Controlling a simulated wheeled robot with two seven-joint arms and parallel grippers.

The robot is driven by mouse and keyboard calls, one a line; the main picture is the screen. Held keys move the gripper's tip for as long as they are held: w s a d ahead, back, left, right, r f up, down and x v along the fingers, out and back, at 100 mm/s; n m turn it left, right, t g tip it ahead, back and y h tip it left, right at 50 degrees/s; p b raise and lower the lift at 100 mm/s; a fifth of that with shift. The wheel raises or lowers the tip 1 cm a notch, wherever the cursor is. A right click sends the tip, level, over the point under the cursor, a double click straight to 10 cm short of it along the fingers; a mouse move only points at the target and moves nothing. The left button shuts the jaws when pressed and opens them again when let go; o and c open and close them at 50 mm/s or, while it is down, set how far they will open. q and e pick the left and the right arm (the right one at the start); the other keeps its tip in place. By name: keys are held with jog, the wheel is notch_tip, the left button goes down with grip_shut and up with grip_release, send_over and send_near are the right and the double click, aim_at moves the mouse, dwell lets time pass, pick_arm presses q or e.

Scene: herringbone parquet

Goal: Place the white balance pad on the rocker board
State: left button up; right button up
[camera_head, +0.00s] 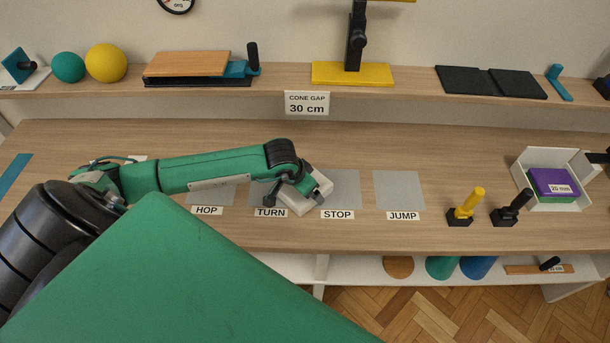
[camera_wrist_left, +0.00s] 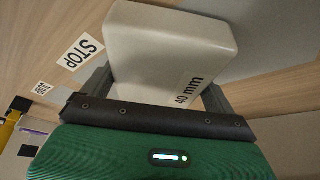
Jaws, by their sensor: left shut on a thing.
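The white balance pad (camera_head: 312,199) is a pale block at the middle of the table, between the TURN and STOP squares. It also shows in the left wrist view (camera_wrist_left: 165,50), marked "40 mm". My left gripper (camera_head: 303,188) is shut on it, with a finger at each side in the wrist view (camera_wrist_left: 162,85). I cannot tell whether the pad touches the tabletop. A wooden board (camera_head: 188,63) over a dark base, with a blue part and a black handle, sits on the back shelf; I cannot tell whether it is the rocker board.
Grey squares for HOP, TURN, STOP and JUMP (camera_head: 399,190) lie along the table. A yellow handled piece (camera_head: 467,206), a black one (camera_head: 511,206) and a white tray (camera_head: 530,158) with a purple block (camera_head: 553,183) stand right. Balls (camera_head: 106,62) and a yellow-based stand (camera_head: 353,74) occupy the shelf.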

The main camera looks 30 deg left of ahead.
pick_arm(q)
jog(key=shift+f, duration=0.1)
jog(key=o, duration=0.9)
